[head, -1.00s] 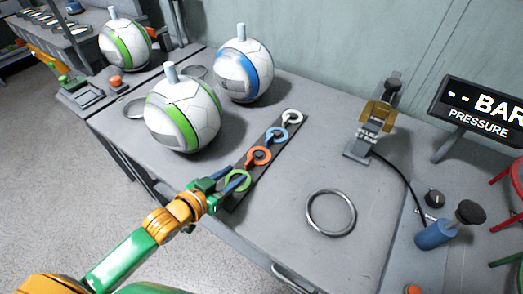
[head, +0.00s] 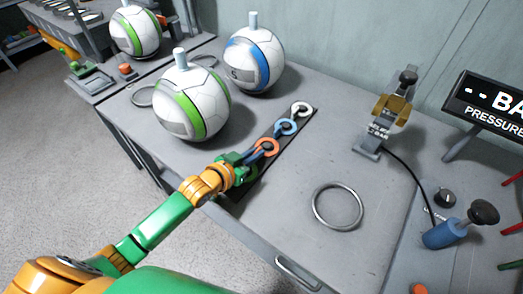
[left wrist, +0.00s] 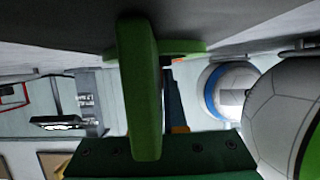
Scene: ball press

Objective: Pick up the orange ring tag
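The orange ring tag (head: 266,147) lies on a dark strip (head: 305,118) on the table, between the blue ring tag (head: 286,127) and the green ring tag, which my left gripper mostly hides. A white ring tag (head: 301,108) is at the far end. My left gripper (head: 257,154) is low over the strip, its tips close beside the orange tag; contact cannot be told. In the left wrist view its green and dark finger parts (left wrist: 160,95) overlap, so its opening is unclear. My right gripper is not in view.
A green-striped ball (head: 192,108) and a blue-striped ball (head: 253,62) stand behind the strip. A metal ring (head: 338,225) lies to the right. A gauge stand (head: 390,110), blue pump (head: 445,233) and pressure display (head: 488,100) are farther right.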

